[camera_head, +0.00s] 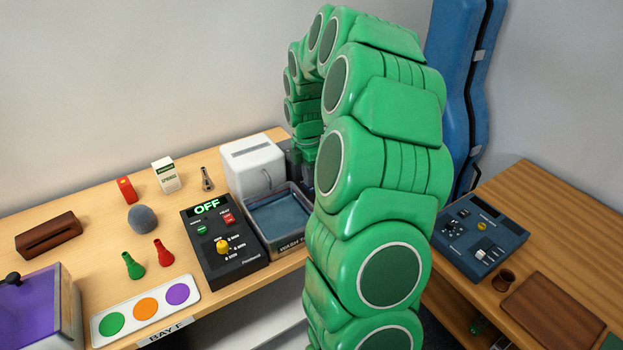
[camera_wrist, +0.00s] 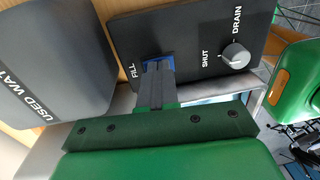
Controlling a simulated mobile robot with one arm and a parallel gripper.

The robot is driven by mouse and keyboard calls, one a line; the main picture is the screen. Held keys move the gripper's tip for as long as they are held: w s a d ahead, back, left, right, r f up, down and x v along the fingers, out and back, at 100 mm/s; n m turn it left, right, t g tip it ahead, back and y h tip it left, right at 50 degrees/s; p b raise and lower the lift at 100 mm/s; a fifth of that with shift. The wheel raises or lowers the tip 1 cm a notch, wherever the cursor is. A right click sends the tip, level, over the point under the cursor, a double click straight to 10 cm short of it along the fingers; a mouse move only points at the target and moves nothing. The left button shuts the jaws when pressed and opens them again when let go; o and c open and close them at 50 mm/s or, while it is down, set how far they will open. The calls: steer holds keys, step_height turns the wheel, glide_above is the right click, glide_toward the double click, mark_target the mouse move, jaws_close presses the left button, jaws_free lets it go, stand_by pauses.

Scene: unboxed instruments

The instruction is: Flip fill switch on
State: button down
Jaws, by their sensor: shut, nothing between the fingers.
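In the wrist view a dark control panel (camera_wrist: 195,22) carries the label FILL. Beside that label is a blue part (camera_wrist: 150,62), apparently the fill switch, mostly covered by my fingertips. My gripper (camera_wrist: 158,68) is shut and empty, its tips over or against the blue part. I cannot tell whether they touch, or which way the switch is set.
A grey knob (camera_wrist: 236,55) marked SHUT and DRAIN is on the same panel. A grey "USED WAT…" container (camera_wrist: 60,60) is close on the left. In the head view, a white box (camera_head: 252,163) stands behind the basin and a black OFF-display unit (camera_head: 235,264) to its left.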

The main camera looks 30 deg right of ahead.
mark_target(313, 189)
steer(key=shift+w+r, duration=0.1)
steer(key=shift+r, duration=0.05)
steer(key=shift+r, duration=0.25)
step_height(313, 189, up, 13)
steer(key=s, duration=0.1)
steer(key=shift+s, duration=0.35)
steer(key=shift+r, duration=0.1)
stand_by(0.5)
steer(key=s+a+r+m, duration=0.2)
steer(key=s+a+m, duration=0.5)
steer(key=s+a, duration=0.8)
steer(key=s+a+f+m, duration=0.2)
steer(key=s+a+m, duration=0.2)
steer(key=s, duration=0.5)
steer(key=s+a+f+m, duration=0.3)
steer(key=s+a+m, duration=0.1)
steer(key=s+m, duration=0.3)
steer(key=shift+s+g, duration=0.4)
steer(key=shift+s, duration=0.7)
